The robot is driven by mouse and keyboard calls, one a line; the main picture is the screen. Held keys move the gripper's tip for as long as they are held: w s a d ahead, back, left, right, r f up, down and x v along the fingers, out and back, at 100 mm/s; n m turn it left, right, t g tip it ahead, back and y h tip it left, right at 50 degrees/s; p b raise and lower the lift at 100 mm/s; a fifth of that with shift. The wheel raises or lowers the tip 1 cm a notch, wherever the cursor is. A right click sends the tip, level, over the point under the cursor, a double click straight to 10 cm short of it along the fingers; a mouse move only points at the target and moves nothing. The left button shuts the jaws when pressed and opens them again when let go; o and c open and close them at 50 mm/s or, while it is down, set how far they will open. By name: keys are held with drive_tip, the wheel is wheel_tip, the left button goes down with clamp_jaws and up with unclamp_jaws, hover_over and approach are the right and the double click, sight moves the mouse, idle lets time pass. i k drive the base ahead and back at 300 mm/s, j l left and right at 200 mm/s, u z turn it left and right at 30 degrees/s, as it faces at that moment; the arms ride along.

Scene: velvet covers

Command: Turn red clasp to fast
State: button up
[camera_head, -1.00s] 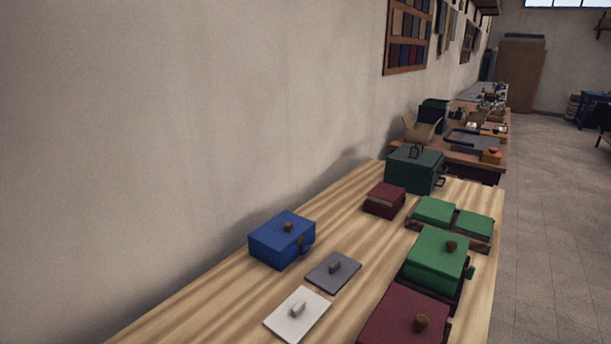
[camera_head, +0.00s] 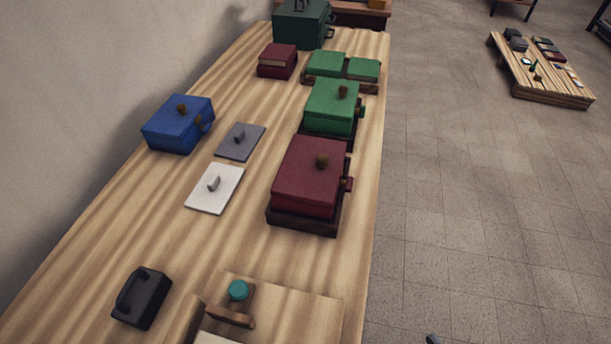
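The red clasp (camera_head: 348,184) is a small dark red piece on the right side of the dark red box (camera_head: 306,176).
A green box (camera_head: 331,106) stands just behind the red one, near a blue box (camera_head: 178,126), white plate (camera_head: 214,188) and grey plate (camera_head: 240,142). A black handled block (camera_head: 142,298) and teal knob (camera_head: 238,290) are in front. Open floor (camera_head: 450,230) lies right.

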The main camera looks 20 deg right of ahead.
sight(348, 183)
drive_tip(key=l+u, duration=0.3)
drive_tip(key=l, duration=0.7)
drive_tip(key=i+l+u, duration=0.15)
drive_tip(key=l, duration=0.15)
drive_tip(key=l+u, duration=0.15)
drive_tip(key=l, duration=0.15)
